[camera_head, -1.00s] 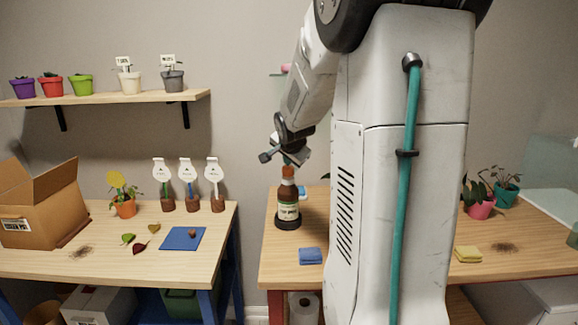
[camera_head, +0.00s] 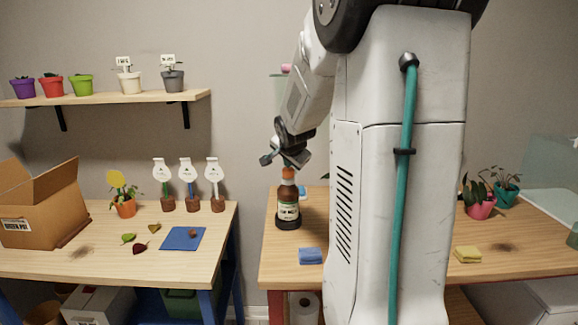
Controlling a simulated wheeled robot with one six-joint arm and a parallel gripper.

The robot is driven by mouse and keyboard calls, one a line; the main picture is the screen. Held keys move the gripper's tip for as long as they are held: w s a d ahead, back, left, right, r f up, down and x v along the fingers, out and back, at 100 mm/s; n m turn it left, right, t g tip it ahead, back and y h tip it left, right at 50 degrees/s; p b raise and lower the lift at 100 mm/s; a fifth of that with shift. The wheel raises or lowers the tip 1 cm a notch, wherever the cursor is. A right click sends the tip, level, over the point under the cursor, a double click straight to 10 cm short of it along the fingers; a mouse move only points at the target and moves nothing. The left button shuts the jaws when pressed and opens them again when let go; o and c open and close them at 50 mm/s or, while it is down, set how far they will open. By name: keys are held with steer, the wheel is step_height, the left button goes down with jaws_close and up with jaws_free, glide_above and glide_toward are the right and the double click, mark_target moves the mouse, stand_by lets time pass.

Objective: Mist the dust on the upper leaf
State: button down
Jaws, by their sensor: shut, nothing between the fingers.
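My gripper (camera_head: 286,162) is shut and empty, just above a brown bottle (camera_head: 288,200) with an orange-brown top and a pale label. I cannot tell whether the fingertips touch the bottle's top. The bottle stands upright on the right table, in a dark round base. I cannot tell which leaf is the upper one, and no dust on a leaf can be made out. Dark-leaved plants stand in a pink pot (camera_head: 481,208) and a teal pot (camera_head: 505,194) at the right. My arm and column hide the middle of the right table.
The right table (camera_head: 285,262) holds a blue folded cloth (camera_head: 311,256) and a yellow one (camera_head: 467,254). The left table (camera_head: 120,262) holds an open cardboard box (camera_head: 45,215), a yellow plant (camera_head: 123,190), loose leaves and a blue mat (camera_head: 170,240). A gap separates the tables.

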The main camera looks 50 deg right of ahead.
mark_target(288, 170)
steer(key=shift+r, duration=3.35)
stand_by(0.4)
